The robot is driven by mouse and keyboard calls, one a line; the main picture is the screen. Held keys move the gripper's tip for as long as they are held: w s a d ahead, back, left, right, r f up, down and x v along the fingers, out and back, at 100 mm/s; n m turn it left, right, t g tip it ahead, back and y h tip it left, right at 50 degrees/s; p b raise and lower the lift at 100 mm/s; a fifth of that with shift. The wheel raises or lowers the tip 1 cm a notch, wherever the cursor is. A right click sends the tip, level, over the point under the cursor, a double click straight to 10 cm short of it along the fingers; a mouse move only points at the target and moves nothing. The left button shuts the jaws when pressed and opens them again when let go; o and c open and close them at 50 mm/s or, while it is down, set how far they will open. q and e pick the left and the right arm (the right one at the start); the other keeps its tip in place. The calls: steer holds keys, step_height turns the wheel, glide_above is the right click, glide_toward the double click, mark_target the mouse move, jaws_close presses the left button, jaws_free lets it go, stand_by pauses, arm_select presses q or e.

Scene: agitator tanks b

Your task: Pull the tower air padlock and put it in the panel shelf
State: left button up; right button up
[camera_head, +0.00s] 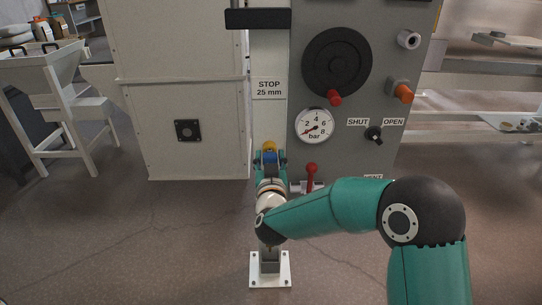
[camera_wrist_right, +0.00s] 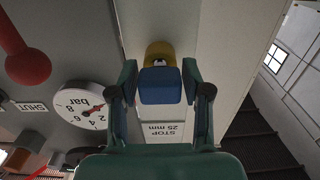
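The padlock (camera_head: 270,157) has a blue body and sits low on the pale strip beside the grey panel, below the STOP 25 mm label. It also shows in the right wrist view (camera_wrist_right: 160,87), where a yellow rounded part (camera_wrist_right: 159,52) sits against it. My right gripper (camera_head: 269,158) is around the blue body. In the wrist view its two teal fingers (camera_wrist_right: 160,82) lie against both sides of the body. The shackle cannot be made out. I cannot tell which thing is the panel shelf. My left gripper is out of view.
The grey panel carries a black handwheel (camera_head: 336,62), a pressure gauge (camera_head: 315,125), a SHUT/OPEN knob (camera_head: 373,133) and a red-handled lever (camera_head: 311,175) close right of the gripper. A black ledge (camera_head: 258,18) juts out above. A white floor bracket (camera_head: 270,270) stands below.

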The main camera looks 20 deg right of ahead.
jaws_close()
steer(key=shift+s+a, duration=0.2)
steer(key=shift+s, duration=0.4)
stand_by(0.3)
steer(key=shift+c, duration=0.7)
jaws_free()
jaws_close()
steer(key=shift+b+v, duration=0.75)
steer(key=shift+v, duration=1.25)
